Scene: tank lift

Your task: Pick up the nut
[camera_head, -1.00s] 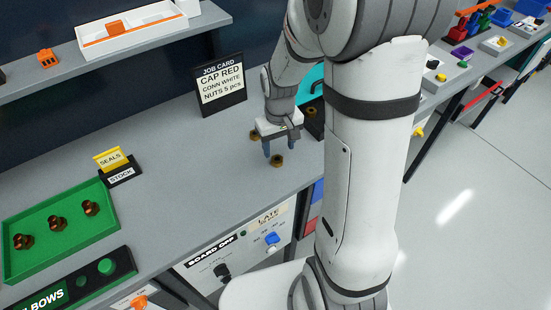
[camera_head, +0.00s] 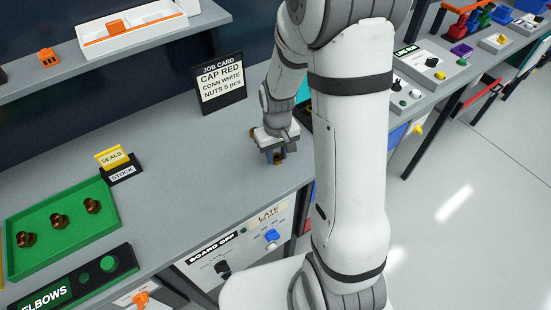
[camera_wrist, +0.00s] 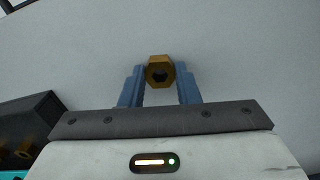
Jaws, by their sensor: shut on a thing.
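A brass hexagonal nut (camera_wrist: 160,70) with a dark hole sits between the two blue fingers of my gripper (camera_wrist: 160,88) in the wrist view. The fingers are shut on it from both sides. In the head view my gripper (camera_head: 276,160) is low at the grey bench top, with the nut largely hidden by the fingers. Another brass nut (camera_head: 252,133) shows partly beside the gripper, behind it. In the wrist view a dark block (camera_wrist: 30,125) at the lower left has a brass piece (camera_wrist: 24,150) by it.
The job card (camera_head: 220,82) stands behind my gripper, reading cap red, conn white, nuts 5 pcs. A green tray (camera_head: 110,222) with brass fittings lies at the left, near the seals and stock signs (camera_head: 118,165). The grey bench (camera_head: 185,150) between is clear.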

